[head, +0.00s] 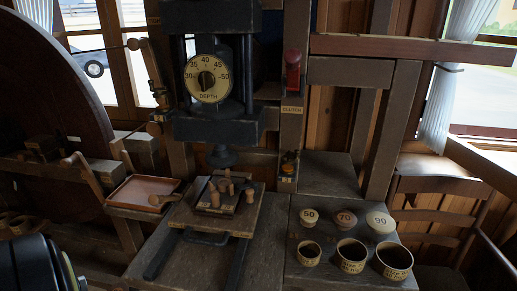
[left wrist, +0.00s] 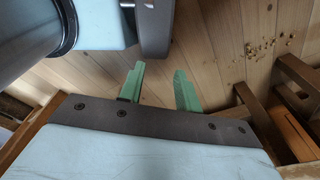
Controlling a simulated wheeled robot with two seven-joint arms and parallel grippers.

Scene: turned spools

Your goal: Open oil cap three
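A small brass-coloured fitting (head: 289,162) with a dark top is mounted on the wooden post in the head view, below the red clutch lever. A small label sits under it, too small to read. It may be an oil cup, but I cannot tell its number or whether its cap is open. No cap marked three can be made out. My left gripper (left wrist: 158,88) shows in the left wrist view with its two green fingers apart and nothing between them, above a plank floor. The head view does not show its fingers. My right gripper is in neither view.
The press with its depth dial (head: 208,78) stands at centre. The red clutch lever (head: 293,70) is right of it. A tray (head: 142,191) is at left. A large wheel (head: 50,75) fills the upper left.

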